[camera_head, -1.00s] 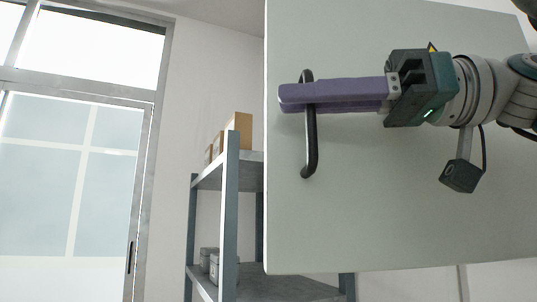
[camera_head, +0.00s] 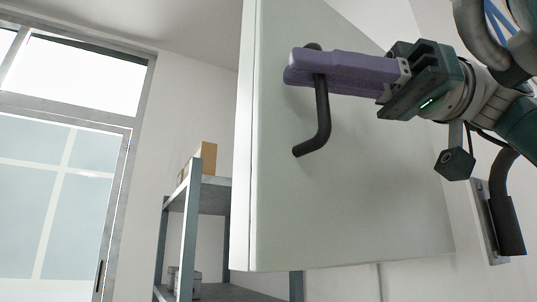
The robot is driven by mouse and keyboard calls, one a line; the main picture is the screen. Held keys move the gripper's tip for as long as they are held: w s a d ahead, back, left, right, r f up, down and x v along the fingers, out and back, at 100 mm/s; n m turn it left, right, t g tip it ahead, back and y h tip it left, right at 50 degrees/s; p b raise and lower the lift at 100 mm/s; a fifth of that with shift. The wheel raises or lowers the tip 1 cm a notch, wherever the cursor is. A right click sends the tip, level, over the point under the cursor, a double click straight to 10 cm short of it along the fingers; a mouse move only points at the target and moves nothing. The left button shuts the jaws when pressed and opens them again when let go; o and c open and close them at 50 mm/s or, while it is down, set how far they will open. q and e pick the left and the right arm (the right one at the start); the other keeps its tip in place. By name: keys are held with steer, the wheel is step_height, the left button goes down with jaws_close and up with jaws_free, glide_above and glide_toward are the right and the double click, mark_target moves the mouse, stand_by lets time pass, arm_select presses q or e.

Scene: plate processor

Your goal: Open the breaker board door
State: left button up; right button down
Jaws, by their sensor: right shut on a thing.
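The breaker board door (camera_head: 350,190) is a pale grey-green panel, seen at an angle in the head view, with its left edge swung toward me. Its black bar handle (camera_head: 322,115) is near that edge. My right gripper (camera_head: 302,68) comes in from the right, and its purple fingers are shut on the upper part of the handle. The fingers hide part of the handle's top. What lies behind the door is hidden. My left gripper is not in view.
A metal shelf (camera_head: 191,225) with cardboard boxes (camera_head: 208,158) stands behind the door to the left. A glazed door (camera_head: 60,200) is at the far left. A wall-mounted black lever (camera_head: 507,215) is at the right.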

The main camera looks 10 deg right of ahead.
steer(key=c, duration=1.2)
jaws_free()
steer(key=d+b, duration=0.1)
steer(key=d, duration=0.2)
steer(key=d+b, duration=0.1)
steer(key=d, duration=0.2)
steer(key=d+b, duration=0.2)
steer(key=d, duration=0.2)
steer(key=shift+s, duration=0.25)
